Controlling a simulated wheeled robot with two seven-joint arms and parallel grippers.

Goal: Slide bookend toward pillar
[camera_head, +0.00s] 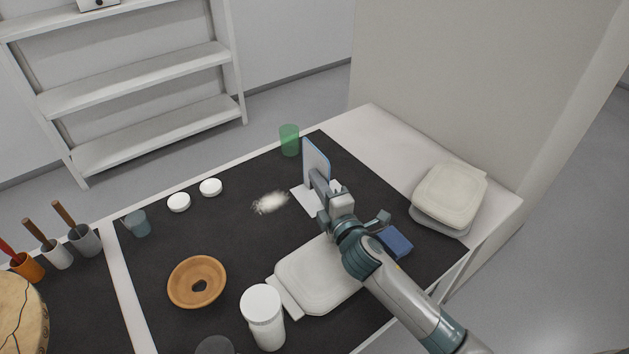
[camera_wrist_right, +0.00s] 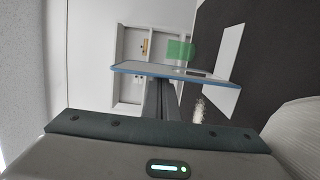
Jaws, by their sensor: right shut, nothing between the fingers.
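The bookend (camera_head: 317,163) stands on the black mat, with a pale upright plate edged in blue and a white base plate lying flat. In the right wrist view its upright plate (camera_wrist_right: 150,69) crosses ahead of the fingers. My right gripper (camera_head: 318,180) is shut and empty, its fingertips at the near face of the upright plate; I cannot tell whether they touch. The fingers also show in the wrist view (camera_wrist_right: 161,98). The pillar (camera_head: 470,80) is the wide beige block behind the table's right end. My left gripper is out of view.
A green cup (camera_head: 289,140) stands just left of the bookend. A lidded white box (camera_head: 449,194) sits at the table's right corner. A blue block (camera_head: 396,242), a white box (camera_head: 318,274) and white powder (camera_head: 269,202) lie nearby. The white tabletop (camera_head: 371,135) near the pillar is bare.

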